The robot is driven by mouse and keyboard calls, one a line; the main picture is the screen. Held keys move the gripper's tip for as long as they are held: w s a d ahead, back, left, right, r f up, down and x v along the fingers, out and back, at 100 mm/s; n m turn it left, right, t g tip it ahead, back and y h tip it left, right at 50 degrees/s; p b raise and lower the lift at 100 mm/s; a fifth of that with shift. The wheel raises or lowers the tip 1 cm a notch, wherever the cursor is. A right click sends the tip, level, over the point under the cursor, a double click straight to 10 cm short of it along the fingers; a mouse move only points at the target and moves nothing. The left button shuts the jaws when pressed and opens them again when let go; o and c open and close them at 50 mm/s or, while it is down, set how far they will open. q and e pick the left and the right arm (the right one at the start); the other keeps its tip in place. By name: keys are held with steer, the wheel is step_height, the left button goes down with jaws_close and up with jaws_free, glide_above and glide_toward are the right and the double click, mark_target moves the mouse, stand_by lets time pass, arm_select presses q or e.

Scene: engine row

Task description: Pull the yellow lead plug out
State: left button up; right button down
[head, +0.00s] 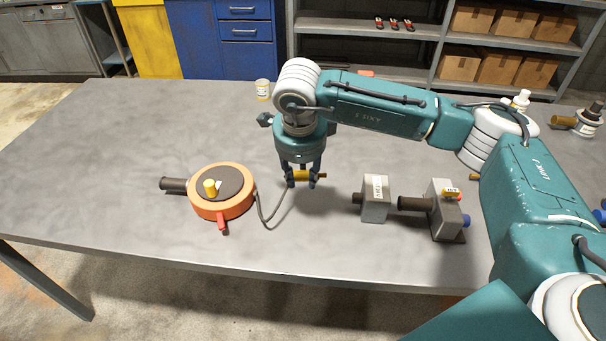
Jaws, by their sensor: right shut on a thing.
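My right gripper (303,183) points down over the middle of the table and is shut on the yellow lead plug (302,175). The plug lies sideways between the fingers, with a brownish tip sticking out to the right. A dark lead (268,222) runs from the plug to an orange round unit (220,205) on the left. The plug is apart from the grey labelled box (375,208), whose dark round stub (357,198) faces it across a gap. My left gripper is not in view.
A second grey block (445,218) with a dark cylinder and a yellow-topped part stands right of the labelled box. A small can (262,89) stands at the table's back edge. Bottles and fittings (590,118) are at the far right. The left of the table (110,150) is clear.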

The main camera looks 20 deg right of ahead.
mark_target(303, 204)
steer(key=shift+f+b, duration=3.5)
steer(key=shift+f, duration=0.75)
steer(key=c, duration=1.7)
jaws_free()
steer(key=shift+c, duration=0.2)
steer(key=shift+o, duration=1.1)
steer(key=shift+r, duration=0.25)
jaws_close()
